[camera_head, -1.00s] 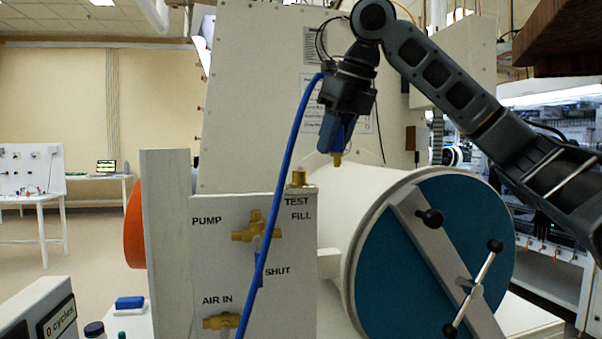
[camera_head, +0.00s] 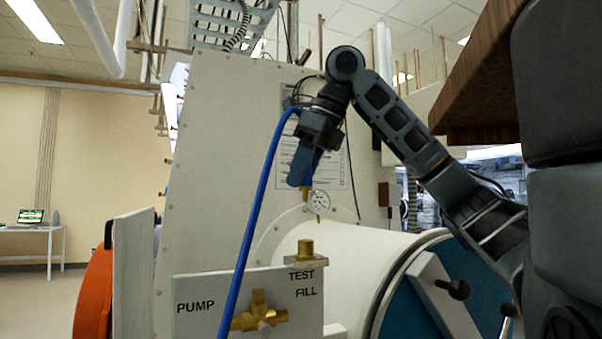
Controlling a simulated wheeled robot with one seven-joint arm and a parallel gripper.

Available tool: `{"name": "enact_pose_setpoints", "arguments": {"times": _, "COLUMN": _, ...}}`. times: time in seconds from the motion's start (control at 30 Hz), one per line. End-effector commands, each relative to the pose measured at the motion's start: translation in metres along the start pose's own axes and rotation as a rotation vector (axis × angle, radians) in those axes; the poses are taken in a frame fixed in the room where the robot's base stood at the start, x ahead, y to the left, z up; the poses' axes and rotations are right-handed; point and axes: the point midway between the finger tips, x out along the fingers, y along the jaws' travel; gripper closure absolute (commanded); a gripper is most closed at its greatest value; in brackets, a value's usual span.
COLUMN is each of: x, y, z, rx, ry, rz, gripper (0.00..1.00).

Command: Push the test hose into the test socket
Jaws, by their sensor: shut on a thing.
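My gripper (camera_head: 304,170) points down and is shut on the end of the blue test hose (camera_head: 257,203). A brass tip (camera_head: 304,193) shows below the jaws. The hose arches off the top of the gripper and runs down to the left, past the panel. The brass test socket (camera_head: 306,250) stands upright on a small ledge above the TEST label. The tip is above the socket in the picture, with a clear gap between them. The depth between them is hard to tell.
A white panel (camera_head: 200,284) carries the PUMP and FILL labels and a brass valve (camera_head: 258,316). A round gauge (camera_head: 319,201) is close behind the tip in the picture. A white cylinder with a blue door (camera_head: 486,271) is at right. A wooden shelf (camera_head: 478,75) overhangs at upper right.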

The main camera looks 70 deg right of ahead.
Motion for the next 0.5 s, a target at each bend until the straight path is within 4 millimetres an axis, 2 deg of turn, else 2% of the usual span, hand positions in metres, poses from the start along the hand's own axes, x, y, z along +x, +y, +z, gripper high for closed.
{"name": "enact_pose_setpoints", "arguments": {"times": 0.17, "x": -0.002, "y": 0.000, "z": 0.001, "rx": 0.001, "ry": -0.010, "rz": 0.002, "gripper": 1.00}}
{"name": "enact_pose_setpoints", "arguments": {"times": 0.5, "x": 0.028, "y": 0.000, "z": -0.013, "rx": 0.001, "ry": -0.008, "rz": 0.001, "gripper": 1.00}}
